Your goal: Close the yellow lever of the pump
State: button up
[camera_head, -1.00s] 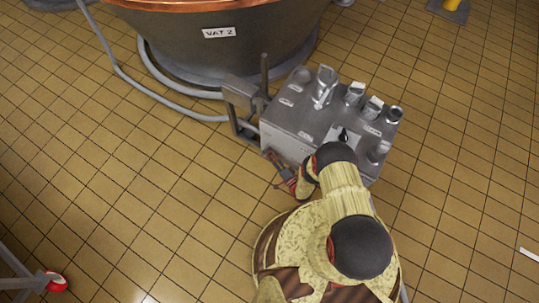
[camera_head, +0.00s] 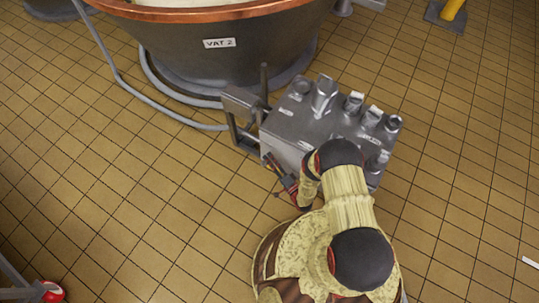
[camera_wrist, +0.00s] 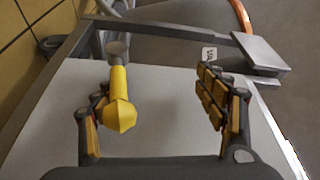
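The pump (camera_head: 300,128) is a grey metal block with several stubby fittings on top, standing in front of the vat. Its yellow lever (camera_wrist: 119,105) shows in the wrist view as a yellow handle with a faceted knob, joined to a grey round end. My gripper (camera_wrist: 160,112) is open, and the lever lies between its fingers, nearer the left finger. I cannot tell whether that finger touches it. In the head view my gripper (camera_head: 283,178) is small at the pump's left side, and I cannot make out the lever there.
A copper-rimmed vat labelled VAT 2 (camera_head: 255,45) stands behind the pump, with a grey hose (camera_head: 115,62) on the floor. A grey bracket (camera_head: 243,103) projects from the pump's left side. The tiled floor at left and right is mostly clear.

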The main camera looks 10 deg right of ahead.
jog(key=r, duration=0.1)
jog(key=w+r, duration=0.1)
jog(key=r, duration=0.1)
jog(key=shift+w+a+r, duration=0.1)
jog(key=shift+w, duration=0.05)
jog(key=c, duration=0.6)
jog(key=shift+o, duration=0.2)
jog(key=shift+s+r, duration=0.3)
jog(key=shift+r, duration=0.65)
jog(key=s+d+r+p, duration=0.1)
jog(key=s+r+p, duration=0.3)
jog(key=r+p, duration=0.2)
jog(key=shift+s+r, duration=0.25)
jog(key=shift+r, duration=0.55)
jog(key=shift+d, duration=0.1)
